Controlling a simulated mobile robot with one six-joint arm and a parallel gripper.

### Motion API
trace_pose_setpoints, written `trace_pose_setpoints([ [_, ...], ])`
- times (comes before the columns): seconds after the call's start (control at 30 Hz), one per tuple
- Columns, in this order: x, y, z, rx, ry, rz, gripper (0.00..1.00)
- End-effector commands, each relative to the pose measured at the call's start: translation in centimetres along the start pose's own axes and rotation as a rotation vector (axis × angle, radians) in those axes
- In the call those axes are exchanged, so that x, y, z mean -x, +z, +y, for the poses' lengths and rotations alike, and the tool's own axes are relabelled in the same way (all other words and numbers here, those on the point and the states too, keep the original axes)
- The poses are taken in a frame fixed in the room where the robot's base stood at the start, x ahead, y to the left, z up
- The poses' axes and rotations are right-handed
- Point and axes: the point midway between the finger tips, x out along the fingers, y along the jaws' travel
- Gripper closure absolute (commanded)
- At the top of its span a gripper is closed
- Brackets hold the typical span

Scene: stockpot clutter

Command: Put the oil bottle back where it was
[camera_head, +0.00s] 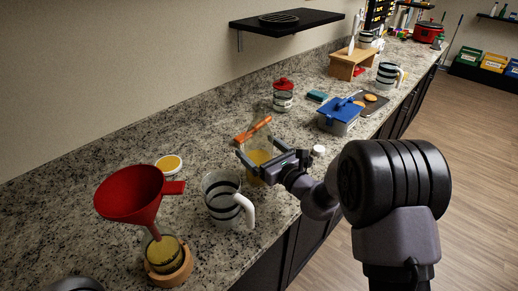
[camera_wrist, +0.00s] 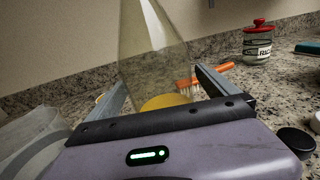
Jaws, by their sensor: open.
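The oil bottle (camera_head: 257,157) is clear, cone-shaped glass with yellow oil in its lower part. It stands upright on the granite counter. My gripper (camera_head: 254,149) is open, with one finger on each side of the bottle. In the wrist view the bottle (camera_wrist: 152,55) rises between the two fingers (camera_wrist: 158,80), and its yellow oil (camera_wrist: 166,101) shows just above the gripper body. The bottle's base is hidden there. I cannot tell whether either finger touches the glass.
A striped jug (camera_head: 221,199) stands close to the bottle's left. A red funnel (camera_head: 130,194) sits over a jar (camera_head: 162,255) at front left. An orange brush (camera_wrist: 205,76) lies behind the bottle. A red-lidded jar (camera_head: 283,97) and blue-lidded container (camera_head: 340,113) stand farther back.

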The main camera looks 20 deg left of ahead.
Motion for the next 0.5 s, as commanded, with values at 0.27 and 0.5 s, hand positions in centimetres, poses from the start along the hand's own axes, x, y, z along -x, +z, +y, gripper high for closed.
trace_pose_setpoints([
  [0.27,2.7,0.5,-0.1,-0.001,-0.003,0.002,0.02],
  [0.5,9.0,0.5,-0.1,-0.002,-0.003,0.002,0.02],
])
